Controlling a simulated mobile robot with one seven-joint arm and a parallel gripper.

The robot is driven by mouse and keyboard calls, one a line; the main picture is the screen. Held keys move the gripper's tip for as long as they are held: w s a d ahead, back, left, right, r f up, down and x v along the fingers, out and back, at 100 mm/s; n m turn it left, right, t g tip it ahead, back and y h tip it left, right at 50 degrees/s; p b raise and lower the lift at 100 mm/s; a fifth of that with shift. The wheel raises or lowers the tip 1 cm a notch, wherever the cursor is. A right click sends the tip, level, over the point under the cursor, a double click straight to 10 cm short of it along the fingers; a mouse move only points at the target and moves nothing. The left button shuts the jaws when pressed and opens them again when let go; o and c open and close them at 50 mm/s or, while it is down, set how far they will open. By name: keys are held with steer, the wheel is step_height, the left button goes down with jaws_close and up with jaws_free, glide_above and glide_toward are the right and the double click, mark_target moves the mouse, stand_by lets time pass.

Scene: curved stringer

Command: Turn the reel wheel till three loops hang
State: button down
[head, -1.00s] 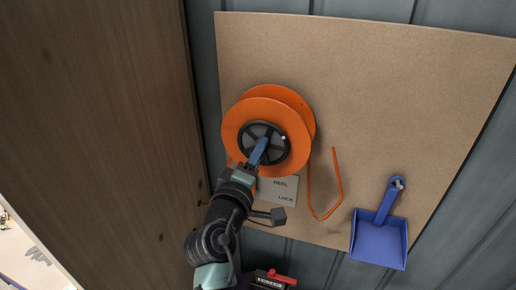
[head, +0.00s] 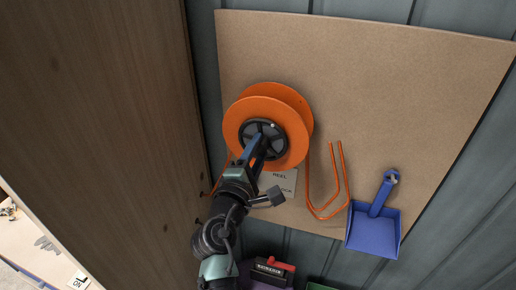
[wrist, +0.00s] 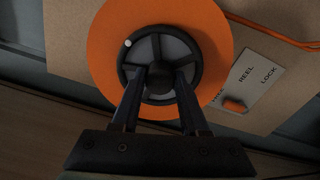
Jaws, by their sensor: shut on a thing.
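An orange reel (head: 290,130) is mounted on a brown board. At its centre is a black spoked wheel (head: 274,134) with a white dot on its rim, at the upper left of the wheel (wrist: 128,43) in the wrist view. My gripper (head: 262,138) is shut on the wheel's middle; the fingers (wrist: 160,78) hide the exact grip.
A blue dustpan (head: 374,230) hangs on the board (head: 420,100), right of the loops. A wooden panel (head: 100,130) stands close on the left. A dark box with a red part (head: 270,267) lies below my arm. The board above and right of the reel is bare.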

stand_by(0.3)
steer(key=shift+c, duration=2.1)
jaws_free()
steer(key=b+v, duration=0.3)
steer(key=v, duration=1)
